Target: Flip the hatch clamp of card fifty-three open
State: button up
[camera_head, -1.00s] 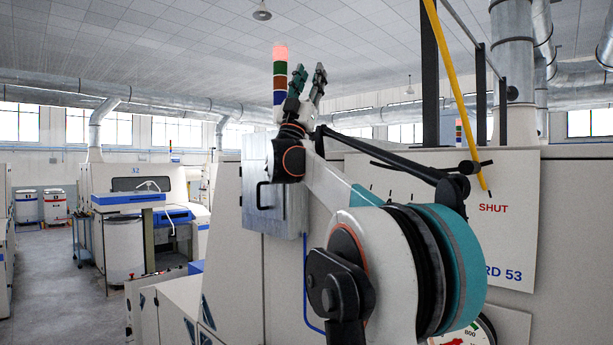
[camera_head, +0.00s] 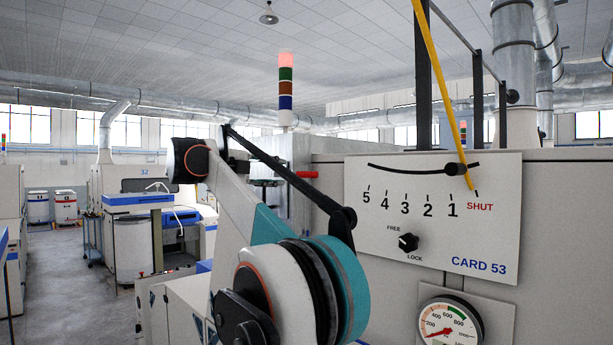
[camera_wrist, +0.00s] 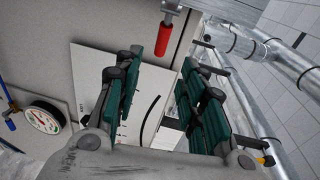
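The card fifty-three machine carries a pale panel (camera_head: 430,215) marked CARD 53. A red grip (camera_head: 306,175), apparently the hatch clamp's handle, sticks out sideways by the grey metal box (camera_head: 299,150) at the machine's corner. In the wrist view a red handle (camera_wrist: 163,38) on a metal fitting shows near the top, beyond the fingertips. My gripper (camera_wrist: 162,75) is open, its two teal-padded fingers apart with nothing between them. It looks apart from the handle. In the head view my gripper does not show, and my arm hides part of the box.
A pressure gauge (camera_head: 451,322) sits below. A signal tower (camera_head: 285,88) stands behind the box. The aisle floor (camera_head: 75,280) at left is clear.

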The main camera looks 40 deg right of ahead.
aim_at(307, 175)
jog(key=d+p, duration=0.1)
jog(key=d, duration=0.3)
jog(key=d+p, duration=0.1)
jog(key=d, duration=0.3)
jog(key=d+f+p, duration=0.1)
jog(key=d, duration=0.3)
jog(key=shift+d+f, duration=0.1)
jog(key=shift+d, duration=0.25)
grip_shut()
jog(key=shift+d, duration=0.1)
